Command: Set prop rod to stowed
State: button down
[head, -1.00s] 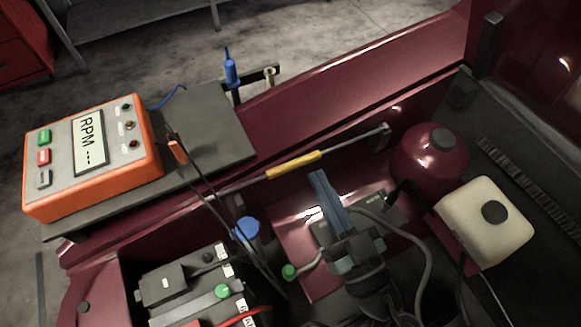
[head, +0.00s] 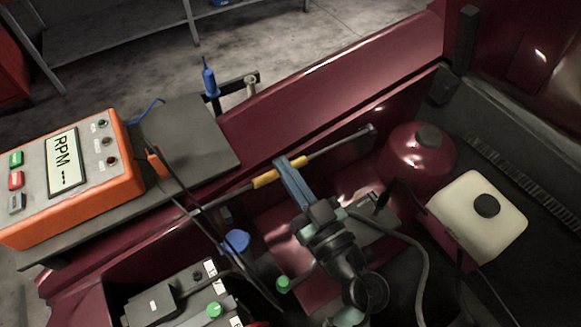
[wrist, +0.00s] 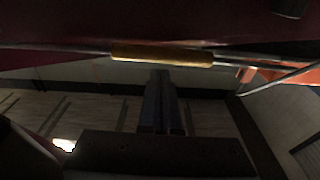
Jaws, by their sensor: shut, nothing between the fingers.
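The prop rod (head: 325,153) is a thin grey bar with a yellow sleeve (head: 264,179). It lies along the inside of the red body edge, running from lower left to upper right in the head view. My gripper (head: 283,162) is shut, with its blue fingers at the right part of the yellow sleeve and overlapping it in the head view. In the wrist view the yellow sleeve (wrist: 160,54) lies across the picture just beyond my shut fingertips (wrist: 161,78). I cannot tell whether they touch. Nothing shows between the fingers.
An orange RPM box (head: 70,178) stands on a dark shelf (head: 195,150) at left, with dark cables hanging across the rod's left part. A battery (head: 180,297), a red round tank (head: 418,150) and a white reservoir (head: 478,215) crowd the bay.

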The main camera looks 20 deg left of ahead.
jog(key=shift+f, duration=0.3)
jog(key=shift+s, duration=0.1)
notch_tip(320, 180, down, 3)
jog(key=shift+f+n, duration=0.2)
jog(key=shift+n, duration=0.9)
jog(key=shift+s+d, duration=0.1)
